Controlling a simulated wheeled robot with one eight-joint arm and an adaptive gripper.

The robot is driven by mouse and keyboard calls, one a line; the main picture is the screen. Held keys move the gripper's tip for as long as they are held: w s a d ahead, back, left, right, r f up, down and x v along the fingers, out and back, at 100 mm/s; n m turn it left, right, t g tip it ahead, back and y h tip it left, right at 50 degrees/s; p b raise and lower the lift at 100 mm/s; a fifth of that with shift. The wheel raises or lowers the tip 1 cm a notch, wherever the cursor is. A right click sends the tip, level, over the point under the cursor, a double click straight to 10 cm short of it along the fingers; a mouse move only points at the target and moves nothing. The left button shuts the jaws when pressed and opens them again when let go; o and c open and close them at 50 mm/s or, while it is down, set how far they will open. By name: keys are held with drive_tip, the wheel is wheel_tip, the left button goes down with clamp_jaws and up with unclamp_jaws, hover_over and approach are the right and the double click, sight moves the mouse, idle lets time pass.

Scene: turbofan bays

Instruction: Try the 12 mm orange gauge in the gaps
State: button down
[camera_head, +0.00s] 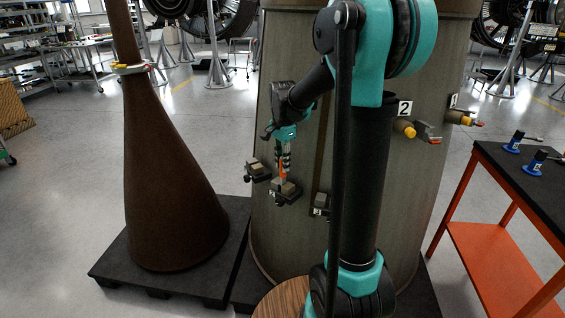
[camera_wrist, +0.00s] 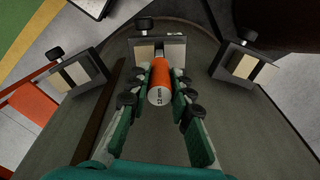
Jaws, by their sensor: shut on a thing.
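My gripper (camera_head: 284,150) is shut on the orange gauge (camera_head: 283,168), which hangs below it against the side of the big drum. In the wrist view the orange gauge (camera_wrist: 160,74) lies between the two green-and-black fingers of my gripper (camera_wrist: 159,84), its pale marked end facing the camera. Its far end is at the middle gap fixture (camera_wrist: 174,47), a dark bracket with pale blocks. I cannot tell whether the tip is inside the gap. The same fixture (camera_head: 286,194) shows below the gauge in the head view. Other gap fixtures sit left (camera_wrist: 77,74) and right (camera_wrist: 244,64).
The large grey-brown drum (camera_head: 276,235) fills the middle and carries the fixtures. A brown cone (camera_head: 170,185) stands on a dark pallet at the left. An orange table (camera_head: 485,240) with blue-and-black tools stands at the right. Yellow-ended fittings (camera_head: 408,129) stick out of the drum.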

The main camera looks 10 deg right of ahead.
drive_tip(key=shift+f, duration=1.15)
idle(0.7)
idle(0.8)
drive_tip(key=shift+r, duration=3.05)
drive_tip(key=shift+s, duration=0.1)
